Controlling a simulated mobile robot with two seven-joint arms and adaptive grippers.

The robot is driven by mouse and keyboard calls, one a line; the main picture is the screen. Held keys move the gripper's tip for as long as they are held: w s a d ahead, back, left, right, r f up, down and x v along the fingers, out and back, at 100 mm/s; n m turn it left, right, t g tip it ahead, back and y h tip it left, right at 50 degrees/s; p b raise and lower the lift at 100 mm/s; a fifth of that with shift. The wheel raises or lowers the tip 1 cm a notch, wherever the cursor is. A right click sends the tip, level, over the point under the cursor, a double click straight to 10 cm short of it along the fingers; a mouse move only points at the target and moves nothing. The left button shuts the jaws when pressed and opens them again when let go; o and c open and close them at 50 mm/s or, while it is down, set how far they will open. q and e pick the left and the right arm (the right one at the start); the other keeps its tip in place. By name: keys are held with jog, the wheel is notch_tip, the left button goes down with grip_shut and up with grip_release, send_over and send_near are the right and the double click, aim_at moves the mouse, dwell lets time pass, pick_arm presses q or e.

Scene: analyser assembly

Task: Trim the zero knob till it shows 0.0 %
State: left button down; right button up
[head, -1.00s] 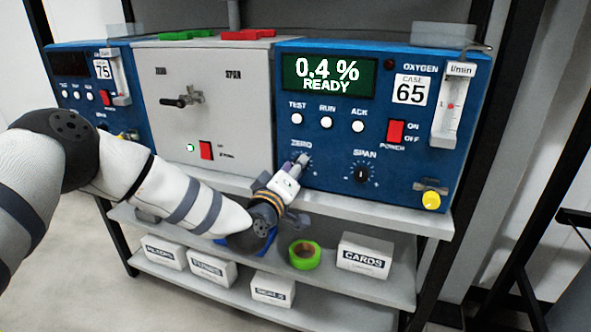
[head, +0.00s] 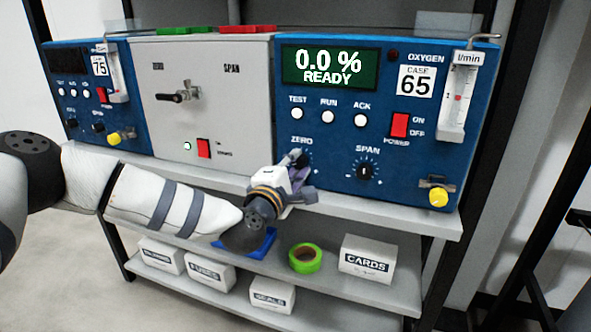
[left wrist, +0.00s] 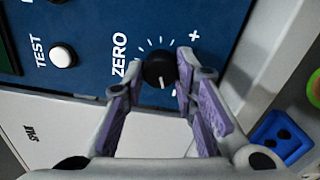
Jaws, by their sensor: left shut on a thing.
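The blue oxygen analyser (head: 462,190), case 65, has a green display (head: 330,68) that reads 0.0 % and READY. Its black zero knob (left wrist: 159,70) shows in the left wrist view with its white mark and the scale ticks around it. In the head view the knob is mostly hidden behind my left gripper (head: 297,160). In the left wrist view the gripper's purple-padded fingers (left wrist: 153,78) stand on either side of the knob, and it is shut on the knob. My right gripper is not in view.
The span knob (head: 364,171) is right of the zero knob, with the TEST, RUN and ACK buttons (head: 328,117) above. A red power switch (head: 399,125) and a flow tube (head: 459,97) are further right. Green tape (head: 304,258) and boxes (head: 367,260) stand on lower shelves.

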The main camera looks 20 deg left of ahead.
pick_arm(q)
jog(key=shift+f+n, duration=0.1)
jog(key=shift+n, duration=0.5)
jog(key=c, duration=1.3)
grip_release()
jog(key=s, duration=1.2)
jog(key=shift+a, duration=0.15)
